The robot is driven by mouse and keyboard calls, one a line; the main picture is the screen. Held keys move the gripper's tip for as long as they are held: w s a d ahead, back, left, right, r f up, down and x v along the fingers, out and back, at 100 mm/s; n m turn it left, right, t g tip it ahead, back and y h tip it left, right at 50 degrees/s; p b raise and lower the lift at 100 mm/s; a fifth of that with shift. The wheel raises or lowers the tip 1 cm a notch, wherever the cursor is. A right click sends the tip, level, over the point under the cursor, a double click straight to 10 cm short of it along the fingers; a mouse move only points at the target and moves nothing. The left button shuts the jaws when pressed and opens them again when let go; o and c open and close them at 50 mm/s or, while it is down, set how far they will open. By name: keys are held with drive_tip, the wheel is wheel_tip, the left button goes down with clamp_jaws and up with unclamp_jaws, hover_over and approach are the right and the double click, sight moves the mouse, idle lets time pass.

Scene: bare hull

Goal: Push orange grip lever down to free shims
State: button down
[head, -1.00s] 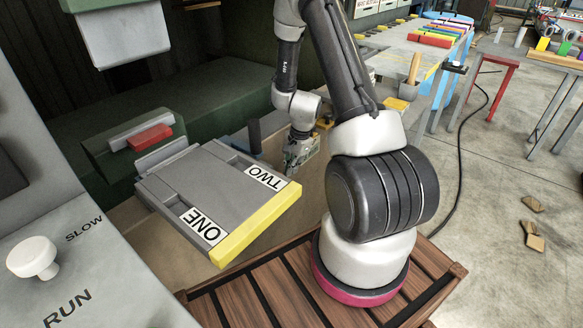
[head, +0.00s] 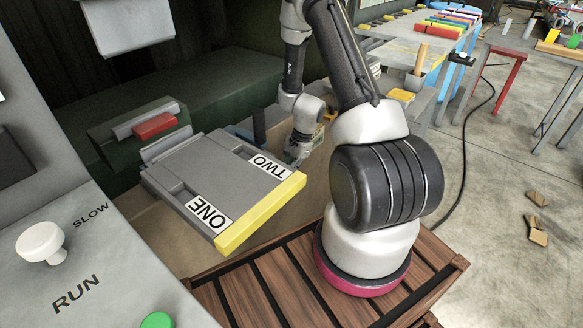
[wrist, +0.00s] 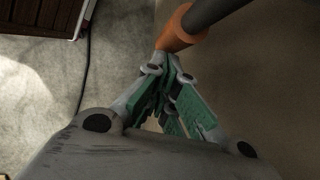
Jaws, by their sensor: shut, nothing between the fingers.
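The orange grip (wrist: 178,30) of the lever shows at the top of the wrist view, on a dark grey bar (wrist: 215,10) that runs off the upper edge. My gripper (wrist: 168,74) is shut and empty, its green-padded fingers together just below the orange grip in that picture. I cannot tell whether the fingertips touch it. In the head view my gripper (head: 299,150) is small, beyond the grey plate and partly behind my arm. I cannot make out the orange grip clearly there, nor any shims.
A grey plate marked ONE and TWO (head: 225,170) with a yellow front edge (head: 262,212) lies left of my arm. A panel marked SLOW and RUN (head: 110,260) with a white knob (head: 41,241) stands at lower left. A cluttered bench (head: 420,50) is behind right. Open floor (head: 500,200) lies right.

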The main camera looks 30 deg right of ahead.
drive_tip(key=shift+s+a+f, duration=0.1)
drive_tip(key=shift+a+f, duration=0.1)
idle(0.5)
